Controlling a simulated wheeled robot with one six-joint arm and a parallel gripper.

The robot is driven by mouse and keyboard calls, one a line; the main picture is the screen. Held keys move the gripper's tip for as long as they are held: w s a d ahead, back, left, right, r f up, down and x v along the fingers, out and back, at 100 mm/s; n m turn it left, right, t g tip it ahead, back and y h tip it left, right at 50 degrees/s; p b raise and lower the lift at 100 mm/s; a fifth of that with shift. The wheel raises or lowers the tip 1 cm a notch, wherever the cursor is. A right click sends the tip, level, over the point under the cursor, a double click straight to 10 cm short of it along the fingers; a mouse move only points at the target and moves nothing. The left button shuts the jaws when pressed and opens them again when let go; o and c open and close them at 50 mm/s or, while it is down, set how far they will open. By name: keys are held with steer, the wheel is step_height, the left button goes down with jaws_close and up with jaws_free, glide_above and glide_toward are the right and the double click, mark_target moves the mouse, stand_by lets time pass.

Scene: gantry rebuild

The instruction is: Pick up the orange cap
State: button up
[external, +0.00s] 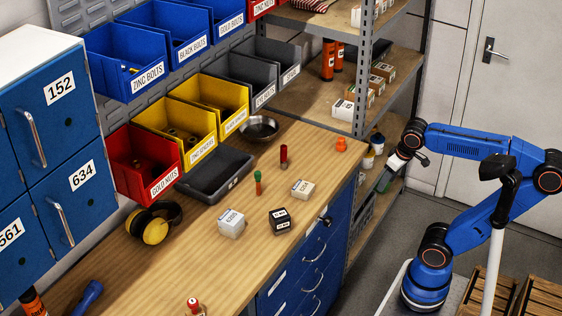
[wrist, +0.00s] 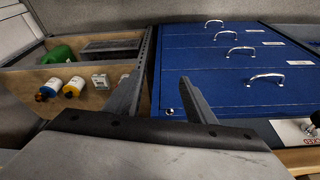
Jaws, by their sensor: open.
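A small orange piece (external: 341,145), which looks like the orange cap, stands on the wooden workbench (external: 225,275) near its far right corner. My gripper (external: 392,163) is to the right of it, beyond the bench edge and in front of the shelf unit, apart from it. In the wrist view my gripper (wrist: 161,95) shows two spread grey fingers with nothing between them. That view faces blue drawer fronts (wrist: 235,65) and a shelf. The orange piece on the bench cannot be made out there.
A shelf post (external: 362,75) rises behind.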

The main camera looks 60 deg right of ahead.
steer(key=w+a+r+m+g+h, duration=0.1)
steer(key=w+r+m, duration=0.25)
steer(key=r, duration=0.35)
steer(key=w+a+r+m+g+h, duration=0.15)
steer(key=w+r, duration=0.25)
steer(key=r, duration=0.4)
steer(key=m+h, duration=0.2)
steer(key=m, duration=0.7)
glide_toward(341, 139)
steer(key=shift+m+g+y, duration=0.25)
steer(key=shift+m, duration=0.05)
steer(key=x, duration=0.5)
steer(key=shift+w+d+f, duration=0.15)
steer(key=shift+w+d, duration=0.05)
steer(key=shift+w, duration=0.1)
steer(key=shift+x, duration=2.6)
steer(key=shift+s+d, duration=0.1)
steer(key=c, duration=1.1)
